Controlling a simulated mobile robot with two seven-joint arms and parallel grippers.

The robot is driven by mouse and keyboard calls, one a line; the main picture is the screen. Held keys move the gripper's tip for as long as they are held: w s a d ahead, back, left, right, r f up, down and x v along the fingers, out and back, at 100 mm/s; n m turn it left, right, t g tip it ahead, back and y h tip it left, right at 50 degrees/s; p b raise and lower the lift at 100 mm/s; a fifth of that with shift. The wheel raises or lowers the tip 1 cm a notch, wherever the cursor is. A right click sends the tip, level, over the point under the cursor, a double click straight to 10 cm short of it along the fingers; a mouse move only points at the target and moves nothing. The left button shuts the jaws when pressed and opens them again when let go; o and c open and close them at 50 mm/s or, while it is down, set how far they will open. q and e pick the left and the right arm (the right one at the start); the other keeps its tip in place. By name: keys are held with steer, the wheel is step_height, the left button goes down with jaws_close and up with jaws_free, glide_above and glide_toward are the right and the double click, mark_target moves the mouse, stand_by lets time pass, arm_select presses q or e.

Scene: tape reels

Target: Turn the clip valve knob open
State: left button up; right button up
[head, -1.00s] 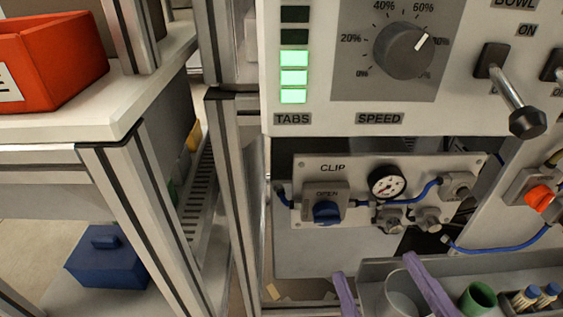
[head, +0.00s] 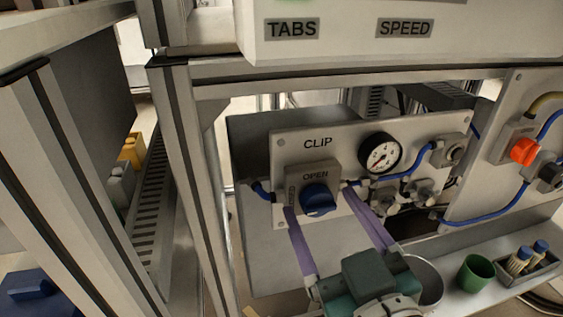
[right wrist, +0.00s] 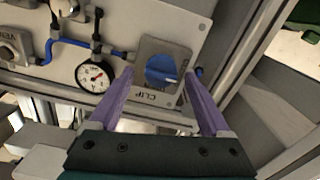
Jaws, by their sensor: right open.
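The clip valve is a grey block with a blue knob (head: 318,200) on the plate marked CLIP (head: 290,146). The word OPEN stands above the knob. My right gripper (head: 318,206) has long purple fingers, open and empty, one on each side of the valve block in the head view. In the right wrist view the blue knob (right wrist: 161,69) shows beyond and between the purple fingertips (right wrist: 157,76). I cannot tell whether the fingers touch the block. My left gripper is not in view.
A pressure gauge (head: 380,153) and blue hoses sit right of the knob. A metal cup (head: 428,278), a green cup (head: 475,273) and a small tray of bottles (head: 535,262) stand below right. A frame post (head: 190,190) rises at left.

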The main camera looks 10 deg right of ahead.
steer(key=shift+w, duration=0.2)
steer(key=shift+c, duration=0.3)
jaws_close()
